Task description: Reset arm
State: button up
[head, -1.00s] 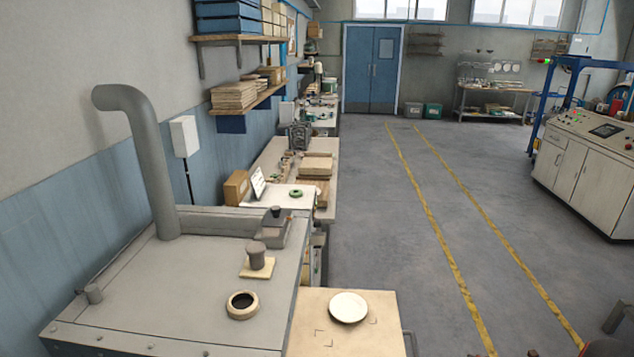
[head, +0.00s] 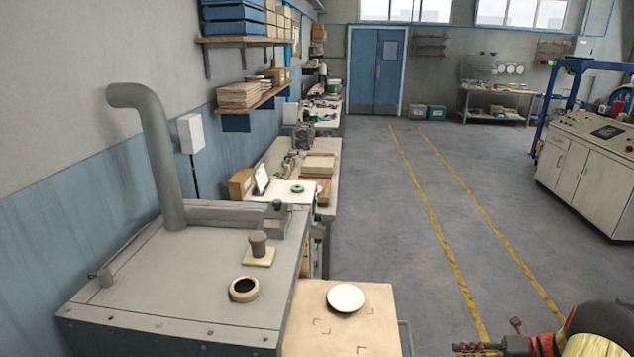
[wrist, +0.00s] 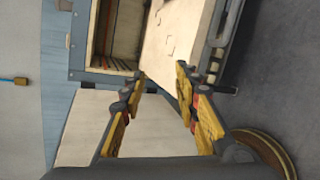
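My gripper (wrist: 160,76) has its two yellow-and-black fingers spread apart in the wrist view, with nothing between them. In the head view, part of my gripper (head: 472,348) shows at the bottom edge, right of the wooden table. The grey dryer (head: 180,290) with its bent pipe stands at the left. Its open front chamber (wrist: 117,35) shows slats inside in the wrist view, beyond my gripper. A white plate (head: 345,298) lies flat on the wooden table (head: 305,335) beside the dryer. The table also shows in the wrist view (wrist: 172,35).
A dark-centred ring (head: 244,289) and a knob on a square base (head: 258,250) are on the dryer top. A cluttered bench (head: 275,160) runs along the left wall. A control cabinet (head: 585,180) stands at right. The floor (head: 380,230) between is clear.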

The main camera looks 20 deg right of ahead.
jog(key=a+r+n+g+h, duration=0.3)
jog(key=a+r+n, duration=0.65)
jog(key=a, duration=0.35)
jog(key=a+r+n+g+h, duration=0.2)
jog(key=a+r+n+g, duration=0.2)
jog(key=a+r+n, duration=0.65)
jog(key=s+a+r+n+t+h, duration=0.2)
jog(key=s+a+r+n+h, duration=0.15)
jog(key=s+a+n, duration=0.55)
jog(key=s+a+r+n+t+h, duration=0.3)
jog(key=s+a+r+n, duration=0.2)
jog(key=s+a+n, duration=0.4)
notch_tip(320, 180, down, 10)
jog(key=w+d+n+b, duration=0.1)
jog(key=w+b, duration=0.1)
jog(key=b, duration=0.8)
jog(key=shift+s+d+r, duration=0.1)
